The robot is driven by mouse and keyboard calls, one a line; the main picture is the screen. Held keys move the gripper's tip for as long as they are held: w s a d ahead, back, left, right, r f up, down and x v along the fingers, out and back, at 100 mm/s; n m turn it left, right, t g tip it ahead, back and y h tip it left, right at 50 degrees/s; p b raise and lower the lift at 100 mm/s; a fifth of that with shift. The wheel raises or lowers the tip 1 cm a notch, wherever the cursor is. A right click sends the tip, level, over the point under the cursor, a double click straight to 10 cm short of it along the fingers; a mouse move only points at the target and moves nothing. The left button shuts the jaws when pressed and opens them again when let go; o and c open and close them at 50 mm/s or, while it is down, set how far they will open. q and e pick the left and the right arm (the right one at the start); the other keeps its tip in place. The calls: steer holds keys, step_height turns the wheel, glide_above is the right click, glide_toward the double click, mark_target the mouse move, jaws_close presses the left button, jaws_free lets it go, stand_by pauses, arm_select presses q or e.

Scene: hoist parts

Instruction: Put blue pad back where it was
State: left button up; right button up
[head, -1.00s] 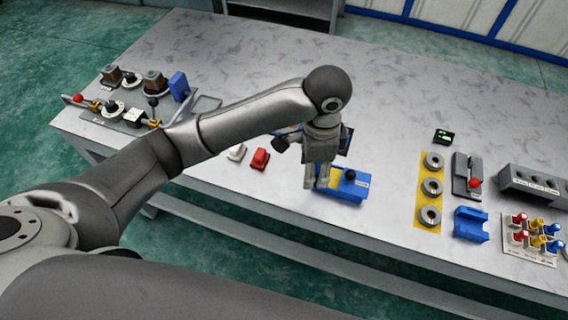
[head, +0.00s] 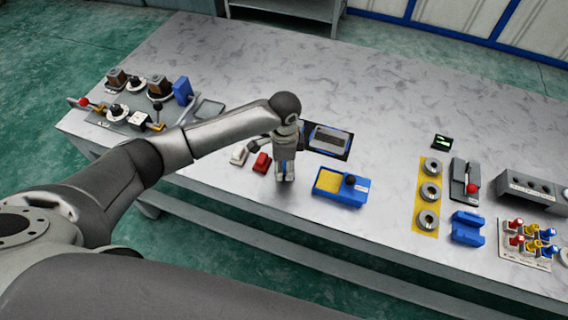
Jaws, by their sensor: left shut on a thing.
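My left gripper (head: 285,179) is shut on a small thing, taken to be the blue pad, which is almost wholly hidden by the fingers. The gripper points down, low over the table, just right of the red pad (head: 262,162). A white pad (head: 238,156) lies left of the red one. Right of the gripper is a blue tray (head: 346,200) with a yellow inset (head: 328,181) and a black knob (head: 350,180). Whether the held thing touches the table cannot be told. My right gripper is not in view.
A dark framed panel (head: 329,139) lies behind the gripper. A yellow strip with rings (head: 430,191), a blue block (head: 467,228) and a plate of coloured knobs (head: 526,242) stand to the right. Fixtures (head: 130,110) stand at the left. The table's front edge is close.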

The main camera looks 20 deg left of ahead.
mark_target(285, 165)
arm_select(q)
steer(key=shift+f, duration=0.2)
steer(key=o, duration=0.9)
step_height(285, 165, up, 12)
steer(key=b, duration=0.1)
steer(key=shift+d, duration=0.1)
stand_by(0.4)
